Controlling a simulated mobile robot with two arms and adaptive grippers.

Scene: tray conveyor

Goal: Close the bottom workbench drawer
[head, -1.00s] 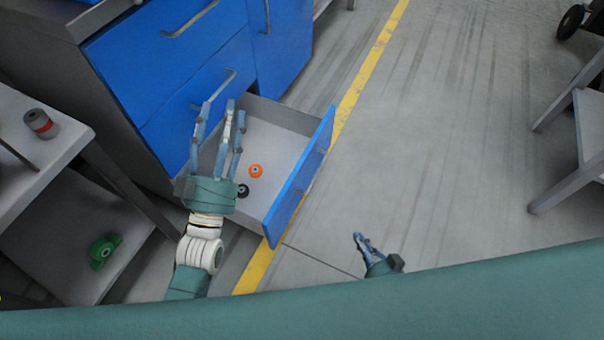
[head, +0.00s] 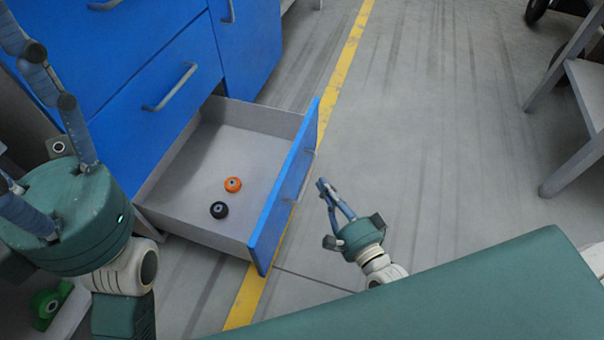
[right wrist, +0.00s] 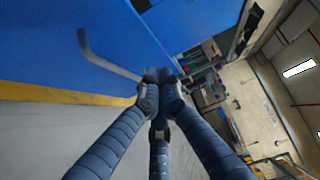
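The bottom drawer (head: 225,133) of the blue workbench stands pulled out, with its grey inside showing. Its blue front (head: 285,190) has a handle on the outer face. An orange round part (head: 233,185) and a black round part (head: 219,210) lie inside. My right gripper (head: 324,188) is just outside the drawer front, near the handle, and holds nothing. In the right wrist view its fingertips (right wrist: 160,82) come together, with the handle (right wrist: 104,62) and blue front ahead to the left. My left gripper (head: 35,115) is open at the left edge, its fingers partly out of frame.
Shut blue drawers (head: 140,75) rise above the open one. A green part (head: 48,303) lies on a low shelf at the lower left. A grey stand (head: 582,125) is at the right. The floor beyond the yellow line (head: 345,75) is clear.

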